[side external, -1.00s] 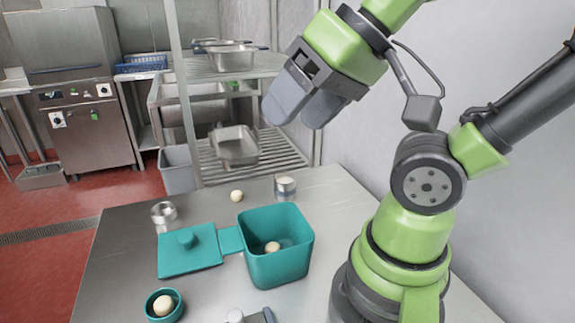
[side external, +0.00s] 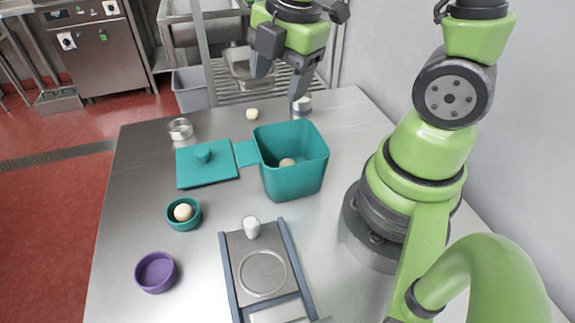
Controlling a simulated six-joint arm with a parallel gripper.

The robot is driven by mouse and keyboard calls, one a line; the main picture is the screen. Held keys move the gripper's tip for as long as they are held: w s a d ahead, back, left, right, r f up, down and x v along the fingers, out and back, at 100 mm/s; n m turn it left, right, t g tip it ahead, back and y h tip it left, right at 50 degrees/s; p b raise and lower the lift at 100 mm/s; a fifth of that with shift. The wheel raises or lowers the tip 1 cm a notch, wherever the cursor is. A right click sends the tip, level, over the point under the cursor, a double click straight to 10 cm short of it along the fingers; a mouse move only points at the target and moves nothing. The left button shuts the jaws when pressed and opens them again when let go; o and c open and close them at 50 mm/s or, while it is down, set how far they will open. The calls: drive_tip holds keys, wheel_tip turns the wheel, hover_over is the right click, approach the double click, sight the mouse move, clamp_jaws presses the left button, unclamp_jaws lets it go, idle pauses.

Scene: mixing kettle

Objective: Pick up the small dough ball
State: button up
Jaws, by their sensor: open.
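Three pale dough balls are in view, and I cannot tell surely which is the small one. One dough ball (side external: 252,114) lies on the bare table toward the far edge. Another dough ball (side external: 287,162) lies inside the open teal kettle (side external: 293,182). A third dough ball (side external: 183,212) sits in a small teal bowl (side external: 184,224). My gripper (side external: 281,84) is open and empty, fingers pointing down, above the far part of the table. In the picture it is just above and right of the ball on the table.
A metal cup (side external: 301,105) stands right of the table ball; another metal cup (side external: 180,129) stands at left. A teal lid (side external: 207,164) lies left of the kettle. A purple bowl (side external: 156,272) and a flat device (side external: 262,272) are nearer. The table's left side is mostly clear.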

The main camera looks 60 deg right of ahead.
sight(288, 161)
drive_tip(key=shift+s+d+f+n+g, duration=0.1)
drive_tip(key=shift+d+f+n+g, duration=0.3)
drive_tip(key=shift+f+n, duration=2.05)
drive_tip(key=shift+w+d+f+n+g, duration=0.1)
drive_tip(key=shift+d+f+n+g, duration=0.65)
drive_tip(key=shift+f, duration=3.05)
drive_tip(key=shift+s+a+f+n+g, duration=0.1)
drive_tip(key=shift+a+f+n, duration=0.05)
drive_tip(key=shift+f+n, duration=2.5)
drive_tip(key=shift+f+m, duration=0.45)
drive_tip(key=c, duration=1)
